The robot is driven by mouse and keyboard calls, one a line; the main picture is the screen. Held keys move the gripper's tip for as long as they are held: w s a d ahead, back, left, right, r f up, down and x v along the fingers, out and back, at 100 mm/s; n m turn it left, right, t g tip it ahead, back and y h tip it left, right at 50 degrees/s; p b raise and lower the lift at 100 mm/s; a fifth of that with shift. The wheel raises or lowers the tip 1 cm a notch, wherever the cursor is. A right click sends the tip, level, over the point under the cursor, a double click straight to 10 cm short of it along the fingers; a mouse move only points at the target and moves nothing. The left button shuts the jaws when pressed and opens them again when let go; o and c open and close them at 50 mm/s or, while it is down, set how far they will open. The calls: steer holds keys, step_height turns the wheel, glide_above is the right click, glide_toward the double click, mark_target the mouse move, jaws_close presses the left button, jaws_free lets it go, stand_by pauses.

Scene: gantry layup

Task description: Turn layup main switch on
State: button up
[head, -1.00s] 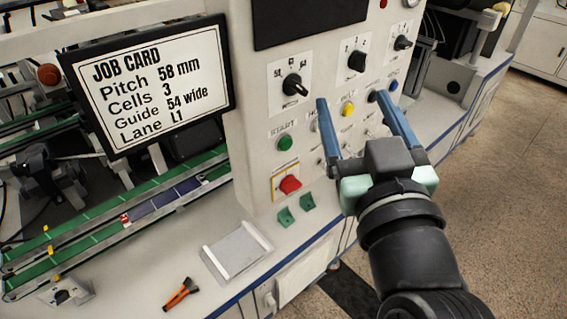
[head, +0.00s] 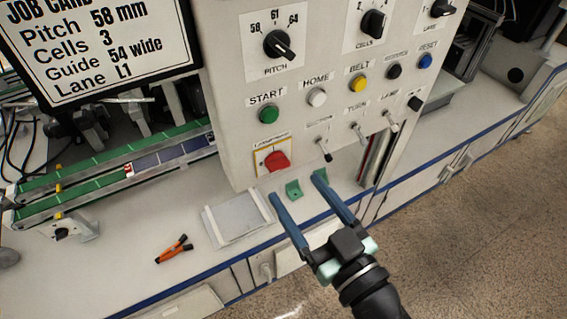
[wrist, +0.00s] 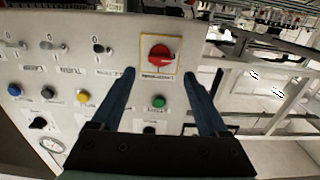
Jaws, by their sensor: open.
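The main switch is a red rotary knob (head: 277,161) on a yellow-edged white plate, low on the white control panel (head: 225,110). Its label is too small to read surely, and I cannot tell its on or off position. In the wrist view, which is upside down, the red knob (wrist: 160,54) sits centred just beyond my fingertips. My gripper (head: 295,185) is open and empty, its two blue fingers pointing at the panel a little below and right of the knob in the head view. The fingers (wrist: 160,75) appear apart from the knob.
Green brackets (head: 293,190) stand below the panel near my fingertips.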

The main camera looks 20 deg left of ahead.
mark_target(281, 167)
steer(key=p+x, duration=0.1)
steer(key=x, duration=0.5)
jaws_close()
stand_by(0.3)
